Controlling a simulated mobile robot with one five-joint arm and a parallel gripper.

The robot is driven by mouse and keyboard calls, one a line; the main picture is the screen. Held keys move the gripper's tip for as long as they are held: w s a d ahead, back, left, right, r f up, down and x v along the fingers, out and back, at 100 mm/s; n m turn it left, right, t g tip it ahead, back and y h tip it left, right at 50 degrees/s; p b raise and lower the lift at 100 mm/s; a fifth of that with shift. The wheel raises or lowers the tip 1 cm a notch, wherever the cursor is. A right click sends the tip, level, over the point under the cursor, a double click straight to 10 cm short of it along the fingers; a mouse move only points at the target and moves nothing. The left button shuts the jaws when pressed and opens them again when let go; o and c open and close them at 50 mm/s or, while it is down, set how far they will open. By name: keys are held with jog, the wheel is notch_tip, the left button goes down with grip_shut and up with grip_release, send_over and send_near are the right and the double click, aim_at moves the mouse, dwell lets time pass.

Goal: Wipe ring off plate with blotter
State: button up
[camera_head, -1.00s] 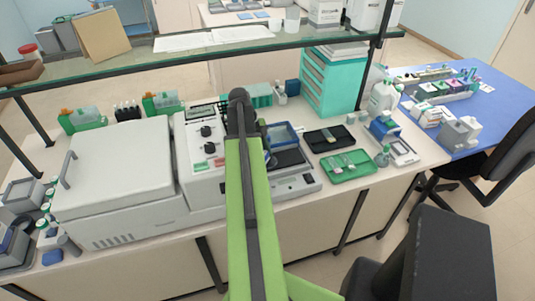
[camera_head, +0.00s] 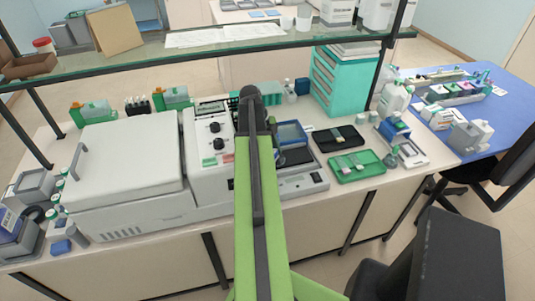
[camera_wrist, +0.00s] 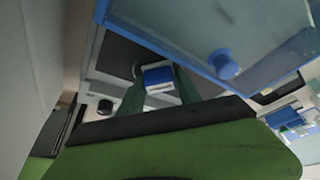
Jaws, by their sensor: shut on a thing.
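In the wrist view my gripper (camera_wrist: 158,92) has dark green fingers closed on a small blue and white block, which looks like the blotter (camera_wrist: 158,77). The dark plate (camera_wrist: 108,55) lies beyond it. Part of a pale curved mark, likely the ring (camera_wrist: 136,68), shows beside the blotter; the rest is hidden. I cannot tell whether the blotter touches the plate. In the head view the dark plate (camera_head: 297,157) is on the bench device right of my arm. My gripper and the blotter are hidden there by the arm.
A clear blue-edged cover with a blue knob (camera_wrist: 223,65) stands close on the right in the wrist view; it also shows in the head view (camera_head: 290,134). A big white lidded machine (camera_head: 125,155) is left. Green (camera_head: 375,172) and black (camera_head: 325,143) trays are right.

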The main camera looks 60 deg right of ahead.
aim_at(288, 160)
jog(key=shift+s+d, duration=1.45)
jog(key=shift+d, duration=0.05)
jog(key=shift+s+a+f, duration=0.15)
jog(key=shift+s+a, duration=0.35)
jog(key=shift+a, duration=0.1)
jog(key=shift+w+a, duration=1.2)
jog(key=shift+w, duration=0.25)
jog(key=shift+w+a, duration=1.3)
jog(key=shift+a, duration=0.05)
jog(key=shift+d, duration=0.1)
jog(key=shift+s+d+f, duration=0.1)
jog(key=shift+s+d, duration=1.15)
jog(key=shift+s, duration=0.15)
jog(key=shift+s+d, duration=1.35)
